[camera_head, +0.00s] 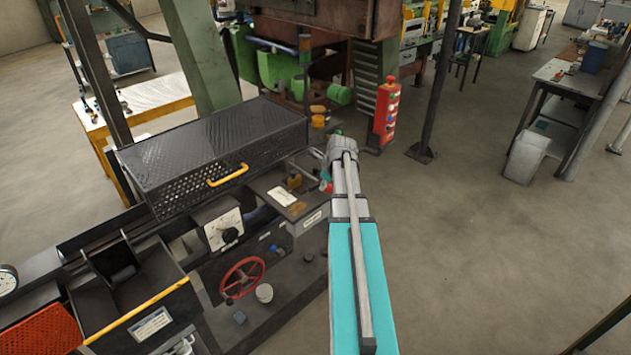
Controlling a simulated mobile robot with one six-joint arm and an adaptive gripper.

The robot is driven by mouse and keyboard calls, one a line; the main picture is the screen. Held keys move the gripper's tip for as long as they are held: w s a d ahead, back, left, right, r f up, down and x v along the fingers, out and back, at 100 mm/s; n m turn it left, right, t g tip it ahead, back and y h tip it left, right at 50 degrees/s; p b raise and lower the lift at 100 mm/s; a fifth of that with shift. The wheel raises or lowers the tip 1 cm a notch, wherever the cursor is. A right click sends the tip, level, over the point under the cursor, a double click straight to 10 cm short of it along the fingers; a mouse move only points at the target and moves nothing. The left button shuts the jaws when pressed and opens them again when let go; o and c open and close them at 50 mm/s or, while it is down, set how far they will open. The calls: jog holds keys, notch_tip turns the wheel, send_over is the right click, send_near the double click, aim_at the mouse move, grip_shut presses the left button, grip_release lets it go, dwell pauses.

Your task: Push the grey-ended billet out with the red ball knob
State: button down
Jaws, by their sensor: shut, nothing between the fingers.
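A small red ball knob (326,187) shows just left of my arm, at the front right of the furnace machine. My gripper (319,156) is at the far end of my arm, a little above the knob in the picture. It is small and partly hidden by my wrist; it looks shut and empty. I cannot tell whether it touches the knob or its lever. I cannot make out the grey-ended billet. The black perforated cover (215,142) with a yellow handle hides what lies beneath it.
A red handwheel (242,278) and a dial panel (223,229) are on the machine's front. A red push-button box (386,112) hangs right of my wrist. A dark post (431,90) stands farther right. The floor (470,240) to the right is clear.

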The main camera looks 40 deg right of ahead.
jog(key=d+m, duration=0.1)
jog(key=d+r, duration=0.1)
jog(key=s+d+m+p, duration=0.1)
jog(key=shift+d+r+m, duration=0.3)
jog(key=shift+d+r, duration=0.1)
jog(key=shift+w+f, duration=0.15)
jog(key=b+x, duration=0.9)
jog(key=x, duration=0.1)
jog(key=shift+w+d+b, duration=0.1)
jog(key=shift+b, duration=0.25)
jog(key=shift+w, duration=1.95)
